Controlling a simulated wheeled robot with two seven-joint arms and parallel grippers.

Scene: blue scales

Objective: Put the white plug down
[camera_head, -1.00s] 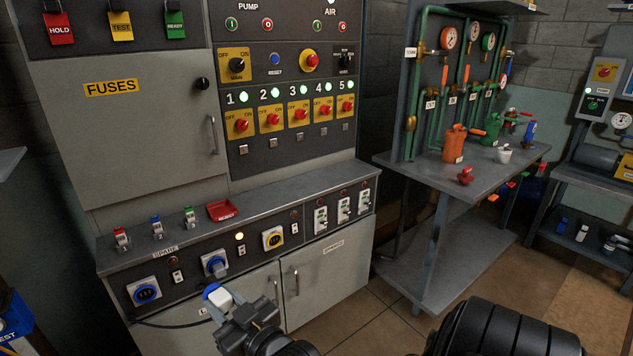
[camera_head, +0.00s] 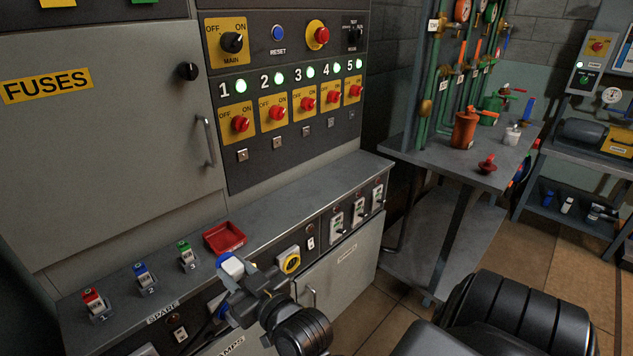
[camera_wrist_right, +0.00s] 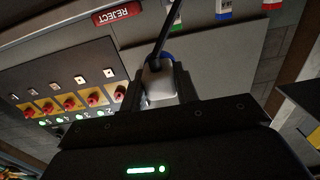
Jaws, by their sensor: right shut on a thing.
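The white plug (camera_head: 231,266) with a blue end is held in my right gripper (camera_head: 240,277), which is shut on it. In the head view it appears in front of the grey ledge (camera_head: 290,207), just below the red tray; its height above the ledge is hard to judge. In the right wrist view the plug (camera_wrist_right: 158,80) sits between the fingers of my right gripper (camera_wrist_right: 158,95), with a dark cable running from it. My left gripper is not in view.
A red tray (camera_head: 224,237), marked REJECT in the right wrist view, and red (camera_head: 95,303), blue (camera_head: 144,275) and green (camera_head: 187,255) tagged fuses stand on the ledge. The ledge is bare right of the tray. A yellow socket (camera_head: 290,261) is on the front panel.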

